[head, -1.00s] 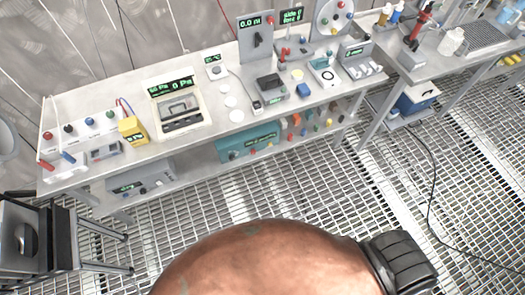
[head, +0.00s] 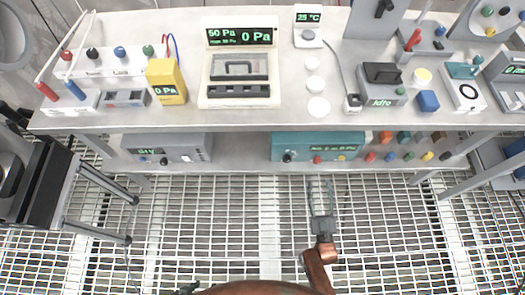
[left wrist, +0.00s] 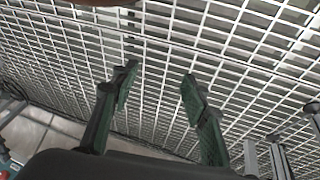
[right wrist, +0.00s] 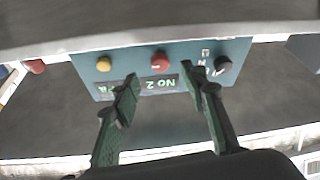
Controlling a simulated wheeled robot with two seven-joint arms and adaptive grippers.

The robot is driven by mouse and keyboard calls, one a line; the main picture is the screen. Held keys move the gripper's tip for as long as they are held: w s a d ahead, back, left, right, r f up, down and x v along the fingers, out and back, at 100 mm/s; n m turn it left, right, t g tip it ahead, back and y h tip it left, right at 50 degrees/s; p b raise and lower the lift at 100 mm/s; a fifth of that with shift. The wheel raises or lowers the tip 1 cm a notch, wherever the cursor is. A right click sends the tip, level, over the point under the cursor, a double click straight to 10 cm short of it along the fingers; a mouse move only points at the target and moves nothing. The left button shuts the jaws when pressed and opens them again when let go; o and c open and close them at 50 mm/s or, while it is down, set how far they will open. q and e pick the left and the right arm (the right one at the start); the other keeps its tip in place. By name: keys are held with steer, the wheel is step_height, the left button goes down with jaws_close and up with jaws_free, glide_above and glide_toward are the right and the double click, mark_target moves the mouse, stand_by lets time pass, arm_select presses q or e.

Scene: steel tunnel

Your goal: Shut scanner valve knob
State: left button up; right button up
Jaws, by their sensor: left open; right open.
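A teal box (head: 288,146) with a green display, a black knob (head: 287,157), a red knob and a yellow knob stands on the lower shelf. The right wrist view shows its front upside down, with the black knob (right wrist: 223,64), red knob (right wrist: 160,62) and yellow knob (right wrist: 104,64). I cannot tell which knob is the scanner valve's. My right gripper (head: 323,190) is open and empty in front of the teal box, its fingers (right wrist: 160,80) apart from it. My left gripper (left wrist: 160,75) is open and empty above the floor grating; only a dark bit shows low in the head view.
The bench top (head: 180,32) holds a pressure unit (head: 240,65), a yellow meter (head: 166,82) and other instruments. A grey box (head: 165,148) and several coloured knobs are on the lower shelf. A black stool (head: 40,185) stands at left. The grating floor before the bench is clear.

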mark_target(317, 161)
steer(key=b+x, duration=0.1)
steer(key=x, duration=0.5)
steer(key=shift+w+r+b, duration=0.15)
steer(key=shift+r+b, duration=0.2)
steer(key=shift+r, duration=0.15)
steer(key=shift+x, duration=0.8)
arm_select(q)
steer(key=w+d+f+t, duration=0.2)
steer(key=w, duration=0.1)
steer(key=shift+f+h, duration=0.1)
steer(key=shift+h, duration=0.3)
arm_select(e)
jaws_close()
